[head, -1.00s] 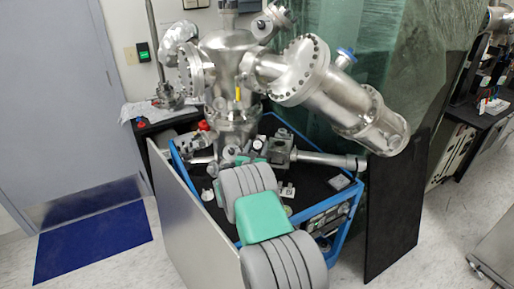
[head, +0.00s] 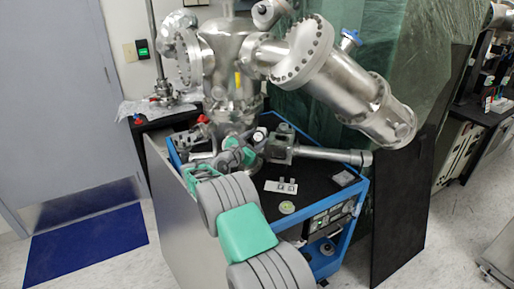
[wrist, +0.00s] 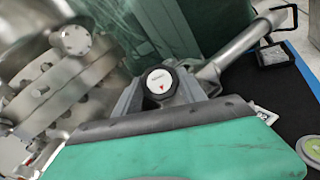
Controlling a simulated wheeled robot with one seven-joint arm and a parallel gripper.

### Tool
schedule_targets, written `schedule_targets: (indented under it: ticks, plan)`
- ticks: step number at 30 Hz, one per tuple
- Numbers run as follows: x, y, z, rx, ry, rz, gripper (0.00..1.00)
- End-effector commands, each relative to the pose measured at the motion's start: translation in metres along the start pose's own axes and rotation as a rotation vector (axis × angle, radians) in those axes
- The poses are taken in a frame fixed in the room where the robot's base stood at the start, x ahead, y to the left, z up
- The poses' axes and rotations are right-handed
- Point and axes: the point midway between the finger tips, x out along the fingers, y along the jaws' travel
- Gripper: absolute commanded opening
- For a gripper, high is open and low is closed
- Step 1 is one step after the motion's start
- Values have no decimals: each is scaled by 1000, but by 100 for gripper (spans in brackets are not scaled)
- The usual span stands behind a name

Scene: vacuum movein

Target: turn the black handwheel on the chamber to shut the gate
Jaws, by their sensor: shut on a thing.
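In the head view the small white-faced handwheel (head: 260,134) is at the base of the steel chamber (head: 232,75). My green and grey gripper (head: 250,148) reaches it from the lower left. The gate inside the chamber cannot be seen.
A steel tube (head: 332,154) runs right from the chamber's base. The blue-framed cart (head: 352,200) has a black top with small metal parts and a round disc (head: 287,207). A large flanged cylinder (head: 345,88) hangs above right. A grey panel (head: 175,215) stands at the left.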

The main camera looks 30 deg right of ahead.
Motion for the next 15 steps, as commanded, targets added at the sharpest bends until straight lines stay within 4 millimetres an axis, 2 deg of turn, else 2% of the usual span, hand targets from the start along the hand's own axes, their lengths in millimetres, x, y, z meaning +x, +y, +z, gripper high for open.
schedule_targets:
  ticks: [1,6,15]
  plan:
    - [0,1,-4,33,1,-29,8]
    - [0,4,0,143,1,-141,8]
    - [0,4,3,257,2,-260,8]
